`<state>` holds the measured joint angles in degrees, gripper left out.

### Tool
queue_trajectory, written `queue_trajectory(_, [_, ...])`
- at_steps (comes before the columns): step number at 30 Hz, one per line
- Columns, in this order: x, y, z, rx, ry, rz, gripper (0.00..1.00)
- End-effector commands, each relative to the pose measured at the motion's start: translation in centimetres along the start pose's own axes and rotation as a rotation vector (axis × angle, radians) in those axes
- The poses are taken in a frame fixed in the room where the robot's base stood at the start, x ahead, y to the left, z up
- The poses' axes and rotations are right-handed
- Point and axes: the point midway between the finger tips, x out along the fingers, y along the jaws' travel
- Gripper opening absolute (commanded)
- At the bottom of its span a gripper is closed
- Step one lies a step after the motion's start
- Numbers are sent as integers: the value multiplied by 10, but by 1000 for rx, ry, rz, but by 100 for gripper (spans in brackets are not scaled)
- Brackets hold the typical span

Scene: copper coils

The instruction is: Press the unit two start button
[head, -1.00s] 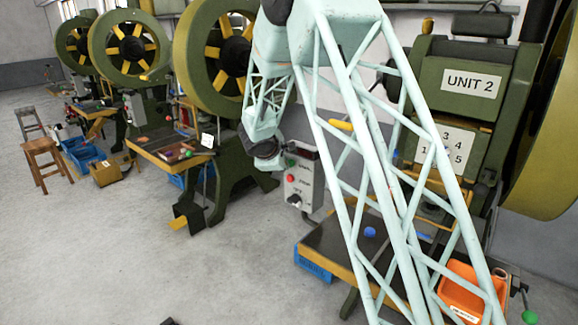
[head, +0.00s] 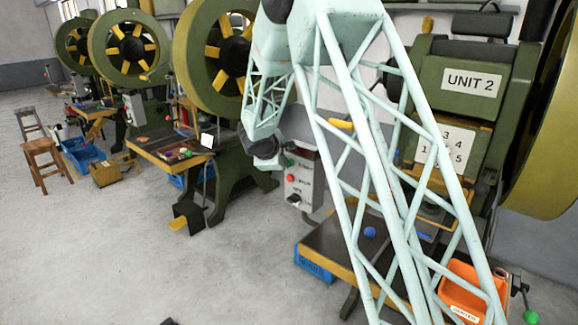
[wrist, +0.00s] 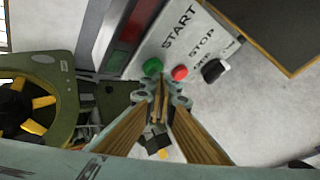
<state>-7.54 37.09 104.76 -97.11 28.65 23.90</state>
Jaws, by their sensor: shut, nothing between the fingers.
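The unit two control box (head: 301,182) is light grey and stands left of the press marked UNIT 2 (head: 473,82). In the wrist view, its panel (wrist: 165,48) carries a green button (wrist: 153,66) by the word START, a red button (wrist: 180,72) by STOP, and a black knob (wrist: 214,70). My gripper (wrist: 160,92) is shut and empty. Its fingertips appear just below the green button in the picture; I cannot tell whether they touch it. In the head view, the dark wrist end is left of the box, and the fingers are not clear.
A dark work table (head: 340,240) with a blue ball (head: 369,232) and an orange bin (head: 463,288) is at right. Another press with a green flywheel (head: 180,65) stands behind the arm. Open grey floor (head: 110,250) lies at left and front.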

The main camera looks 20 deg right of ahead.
Motion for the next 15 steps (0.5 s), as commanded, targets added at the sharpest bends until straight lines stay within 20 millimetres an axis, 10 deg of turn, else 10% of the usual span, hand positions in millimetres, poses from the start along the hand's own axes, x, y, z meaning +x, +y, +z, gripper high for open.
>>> queue_trajectory(15, [-9, -7, -6, -1, 0, -1, 0])
